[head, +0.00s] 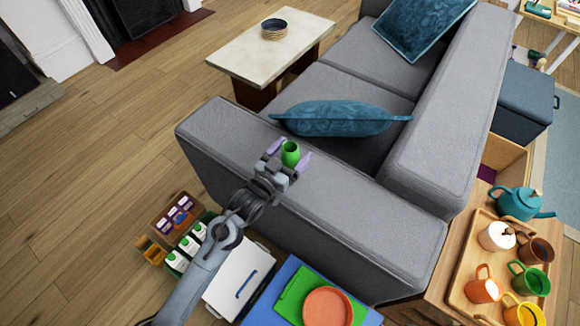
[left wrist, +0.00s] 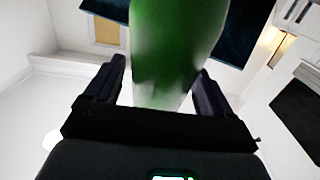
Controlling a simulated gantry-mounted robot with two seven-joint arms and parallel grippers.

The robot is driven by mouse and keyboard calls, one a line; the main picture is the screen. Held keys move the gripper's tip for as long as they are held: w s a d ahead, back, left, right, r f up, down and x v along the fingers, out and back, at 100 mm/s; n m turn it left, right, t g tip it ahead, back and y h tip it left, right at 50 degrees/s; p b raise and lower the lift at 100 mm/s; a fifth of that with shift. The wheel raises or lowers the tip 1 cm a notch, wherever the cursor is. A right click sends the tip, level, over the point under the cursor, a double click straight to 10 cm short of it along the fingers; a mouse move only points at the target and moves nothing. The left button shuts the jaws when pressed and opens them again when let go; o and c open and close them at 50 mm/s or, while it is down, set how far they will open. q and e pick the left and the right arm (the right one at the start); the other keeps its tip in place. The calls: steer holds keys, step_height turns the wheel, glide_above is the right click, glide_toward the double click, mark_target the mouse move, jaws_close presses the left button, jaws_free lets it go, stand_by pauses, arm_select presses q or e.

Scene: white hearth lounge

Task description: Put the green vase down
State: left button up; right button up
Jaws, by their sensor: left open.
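The green vase (head: 290,153) stands upright, as far as I can tell, at the top of the grey sofa's near arm (head: 330,194). My left gripper (head: 287,158) is around it, with one purple-grey finger on each side. In the left wrist view the vase (left wrist: 172,55) fills the space between the two dark fingers (left wrist: 160,88), and its far end runs out of the picture. The jaws are open, with the vase between them. The vase's base is hidden in the head view, so its contact with the sofa arm is not clear. My right gripper is not in view.
A teal cushion (head: 335,119) lies just behind the vase on the sofa. A tray (head: 458,283) with mugs and a teal teapot (head: 520,203) are at the right. A low table (head: 240,58) stands at the back. Boxes, cartons and an orange plate (head: 327,307) are below.

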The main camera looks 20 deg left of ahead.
arm_select(q)
steer(key=shift+w+d, duration=0.15)
steer(key=shift+w, duration=0.35)
steer(key=shift+c, duration=0.6)
steer(key=c, duration=1)
steer(key=shift+c, duration=0.9)
steer(key=shift+r, duration=0.15)
